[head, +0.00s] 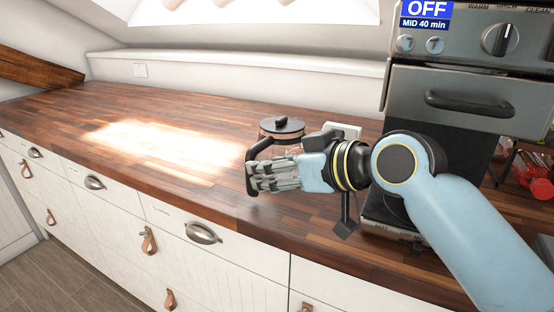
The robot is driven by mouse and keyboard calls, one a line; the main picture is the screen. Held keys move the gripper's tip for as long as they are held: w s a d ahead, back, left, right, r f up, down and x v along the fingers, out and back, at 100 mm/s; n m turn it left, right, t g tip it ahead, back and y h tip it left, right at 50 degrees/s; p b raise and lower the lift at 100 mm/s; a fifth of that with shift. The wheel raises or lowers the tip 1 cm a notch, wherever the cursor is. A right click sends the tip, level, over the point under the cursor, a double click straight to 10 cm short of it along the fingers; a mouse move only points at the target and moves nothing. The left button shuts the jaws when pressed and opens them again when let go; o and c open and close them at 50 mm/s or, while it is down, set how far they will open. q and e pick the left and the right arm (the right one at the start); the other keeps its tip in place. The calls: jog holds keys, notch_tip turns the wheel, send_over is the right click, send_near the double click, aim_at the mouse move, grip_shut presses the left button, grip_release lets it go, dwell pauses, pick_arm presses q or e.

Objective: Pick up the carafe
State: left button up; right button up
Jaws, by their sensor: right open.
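The carafe (282,126) has a dark lid, a clear body and a black handle on its left side. It stands upright on the wooden counter, near the coffee machine. My right gripper (254,176) comes in from the right and lies in front of the carafe's body, its fingertips beside the black handle. It is open. The gripper hides much of the carafe's lower part, and I cannot tell whether the fingers touch the handle. My left gripper is not in view.
The wooden counter (120,140) is clear to the left. A grey appliance (450,95) with a black handle stands at the right. Red items (540,180) sit at the far right edge. White drawers (185,225) with metal pulls run below the counter's front edge.

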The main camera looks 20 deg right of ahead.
jog(key=x, duration=0.5)
jog(key=shift+w+f, duration=0.2)
jog(key=shift+f, duration=0.05)
grip_shut()
jog(key=shift+r, duration=0.1)
